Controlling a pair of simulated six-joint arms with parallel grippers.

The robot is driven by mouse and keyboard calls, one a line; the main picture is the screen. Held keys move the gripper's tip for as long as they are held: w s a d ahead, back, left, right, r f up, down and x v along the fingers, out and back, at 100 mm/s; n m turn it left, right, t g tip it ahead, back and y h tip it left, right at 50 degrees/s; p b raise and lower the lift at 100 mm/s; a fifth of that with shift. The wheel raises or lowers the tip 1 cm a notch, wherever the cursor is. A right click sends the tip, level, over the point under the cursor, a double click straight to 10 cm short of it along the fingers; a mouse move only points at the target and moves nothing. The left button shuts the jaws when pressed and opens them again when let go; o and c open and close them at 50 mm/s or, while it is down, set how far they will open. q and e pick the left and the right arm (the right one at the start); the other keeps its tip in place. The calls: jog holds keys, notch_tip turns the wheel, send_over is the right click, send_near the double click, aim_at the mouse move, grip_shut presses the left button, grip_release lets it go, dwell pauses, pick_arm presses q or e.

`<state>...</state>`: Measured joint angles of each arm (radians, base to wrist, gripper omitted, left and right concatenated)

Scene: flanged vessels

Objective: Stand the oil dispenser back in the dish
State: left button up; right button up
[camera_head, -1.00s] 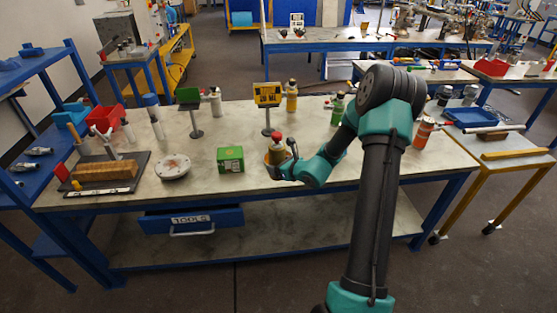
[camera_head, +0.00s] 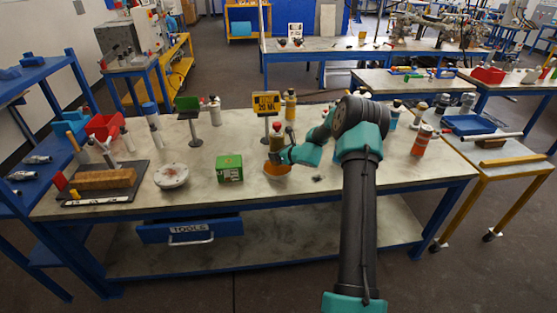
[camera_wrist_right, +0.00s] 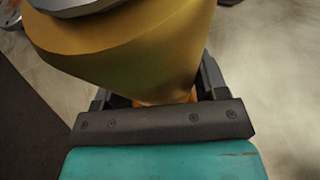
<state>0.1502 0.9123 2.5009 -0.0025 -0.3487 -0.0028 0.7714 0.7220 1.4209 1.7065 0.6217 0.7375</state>
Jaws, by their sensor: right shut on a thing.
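The oil dispenser (camera_head: 276,142) is a yellow-gold bottle with a red top. My right gripper (camera_head: 280,156) is shut on it at the near side of the bench. It looks roughly upright in the head view. An orange dish (camera_head: 271,170) shows directly below it; whether the two touch I cannot tell. In the right wrist view the dispenser's gold body (camera_wrist_right: 140,50) fills the space in front of the gripper (camera_wrist_right: 158,92), with a grey part above. A small orange patch shows low between the fingers. My left gripper is out of view.
A green box (camera_head: 229,168) stands left of the orange dish, and a round white plate (camera_head: 171,175) lies farther left. A yellow sign on a stand (camera_head: 266,103) is just behind the dispenser. Several bottles stand at the back and right, including an orange one (camera_head: 421,141).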

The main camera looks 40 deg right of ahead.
jog(key=shift+w+d, duration=0.1)
jog(key=shift+f, duration=1.7)
jog(key=shift+f, duration=0.15)
jog(key=o, duration=1.2)
jog(key=shift+o, duration=0.2)
jog(key=shift+s+r, duration=0.3)
jog(key=shift+s, duration=0.15)
jog(key=v, duration=1.1)
